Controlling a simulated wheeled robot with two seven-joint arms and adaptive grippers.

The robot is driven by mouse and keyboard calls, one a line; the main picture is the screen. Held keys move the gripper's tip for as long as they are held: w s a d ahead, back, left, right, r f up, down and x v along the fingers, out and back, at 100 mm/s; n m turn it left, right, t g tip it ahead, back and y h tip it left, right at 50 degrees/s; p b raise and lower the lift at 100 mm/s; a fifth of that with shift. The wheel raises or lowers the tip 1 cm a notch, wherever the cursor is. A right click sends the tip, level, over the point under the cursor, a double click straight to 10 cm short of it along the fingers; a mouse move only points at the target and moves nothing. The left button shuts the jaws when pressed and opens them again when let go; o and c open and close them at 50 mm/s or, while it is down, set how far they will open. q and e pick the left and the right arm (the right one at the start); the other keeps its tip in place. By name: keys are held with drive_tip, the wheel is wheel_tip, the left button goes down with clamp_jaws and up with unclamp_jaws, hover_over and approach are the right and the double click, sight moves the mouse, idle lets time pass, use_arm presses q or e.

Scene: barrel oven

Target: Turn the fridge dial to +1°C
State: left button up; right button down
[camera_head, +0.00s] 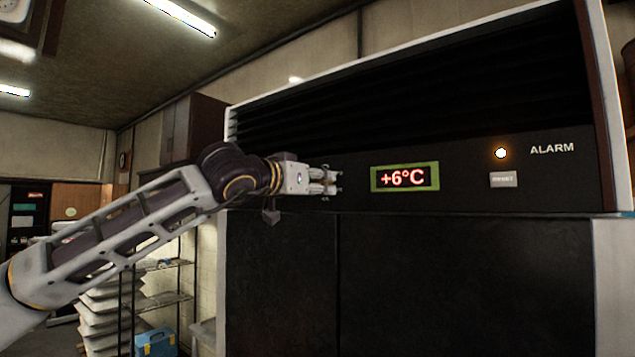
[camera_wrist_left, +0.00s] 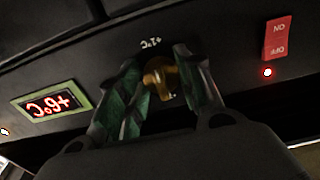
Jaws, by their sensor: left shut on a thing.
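The fridge's dark front panel (camera_head: 455,190) carries a green-framed display (camera_head: 405,177) that reads +6°C. The display also shows upside down in the left wrist view (camera_wrist_left: 50,104). My left gripper (camera_head: 333,180) is at the panel, left of the display. In the left wrist view its fingers (camera_wrist_left: 160,90) stand on both sides of a brass-coloured dial (camera_wrist_left: 160,78) and are shut on it. Small °C markings sit by the dial; the fingers partly hide them. In the head view the gripper hides the dial. My right gripper is not in view.
A lit orange alarm lamp (camera_head: 501,153) and a grey reset button (camera_head: 503,179) are on the panel's right. A red ON/OFF switch (camera_wrist_left: 277,38) with a red light is near the dial in the left wrist view. A wire shelf (camera_head: 165,285) stands at the left.

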use_arm(q)
drive_tip(key=shift+d+f, duration=0.1)
drive_tip(key=shift+f, duration=0.2)
drive_tip(key=o, duration=0.7)
drive_tip(key=shift+c, duration=0.2)
drive_tip(key=o, duration=0.4)
drive_tip(key=shift+r, duration=0.2)
drive_tip(key=shift+c, duration=0.2)
drive_tip(key=shift+s+a, duration=0.1)
drive_tip(key=shift+a, duration=0.1)
drive_tip(key=v, duration=1.1)
drive_tip(key=shift+s+a, duration=0.2)
drive_tip(key=shift+s, duration=0.1)
